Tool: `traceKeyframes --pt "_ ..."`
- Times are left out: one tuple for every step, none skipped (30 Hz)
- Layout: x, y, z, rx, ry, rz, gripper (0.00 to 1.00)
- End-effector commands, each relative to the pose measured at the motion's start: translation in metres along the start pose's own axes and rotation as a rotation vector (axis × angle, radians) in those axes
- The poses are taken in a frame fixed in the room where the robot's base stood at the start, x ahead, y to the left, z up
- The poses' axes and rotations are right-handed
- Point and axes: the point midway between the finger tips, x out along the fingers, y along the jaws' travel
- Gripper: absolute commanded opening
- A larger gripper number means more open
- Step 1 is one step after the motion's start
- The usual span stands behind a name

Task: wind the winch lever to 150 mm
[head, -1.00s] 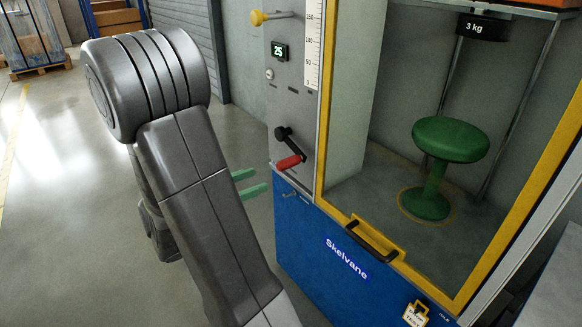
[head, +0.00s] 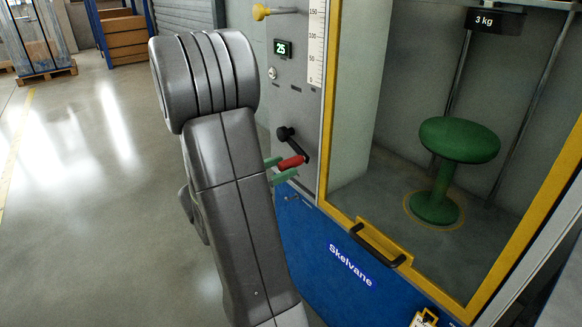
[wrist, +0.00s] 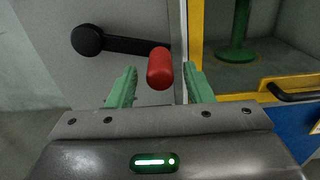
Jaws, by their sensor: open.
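The winch lever is a black crank arm (head: 295,141) with a red handle (head: 290,162), on the grey panel of the test machine. The red handle also shows in the wrist view (wrist: 160,68), between the green fingers and a little beyond their tips. My gripper (head: 277,168) is open, with its green fingers on either side of the handle's line in the wrist view (wrist: 162,80). It holds nothing. Contact with the handle cannot be told. The display (head: 283,48) reads 25. A scale (head: 317,45) marked up to 150 stands beside it.
A yellow knob (head: 261,12) sticks out above the display. A yellow-framed door with a black handle (head: 378,245) covers a chamber with a green stool (head: 459,140) and a 3 kg weight (head: 494,21). The floor at left is open.

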Motion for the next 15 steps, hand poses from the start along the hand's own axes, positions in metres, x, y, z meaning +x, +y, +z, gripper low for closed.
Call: traceKeyframes --pt "0.008 -0.001 -0.001 0.001 0.0 -0.005 0.46" --pt "0.011 -0.001 -0.001 0.001 0.0 -0.004 0.46" --pt "0.016 -0.001 -0.001 0.002 0.0 -0.003 0.46" --pt "0.019 -0.001 -0.001 0.003 0.0 -0.004 0.46" --pt "0.022 -0.001 -0.001 0.003 0.0 -0.004 0.46" --pt "0.025 0.0 -0.001 0.003 0.0 -0.002 0.46" --pt "0.028 0.0 -0.001 0.003 0.0 -0.002 0.46" --pt "0.03 0.0 -0.001 0.003 0.001 -0.002 0.46" --pt "0.032 0.0 0.0 0.002 0.0 -0.002 0.46" --pt "0.033 0.0 0.0 0.002 0.0 -0.001 0.46" --pt "0.034 0.0 0.0 0.002 0.0 -0.001 0.46" --pt "0.035 0.0 0.0 0.001 0.0 0.0 0.46" --pt "0.036 0.0 0.0 0.001 0.0 0.0 0.46" --pt "0.036 0.0 0.0 0.001 0.0 0.0 0.46" --pt "0.037 0.0 0.0 0.001 0.0 0.0 0.46"
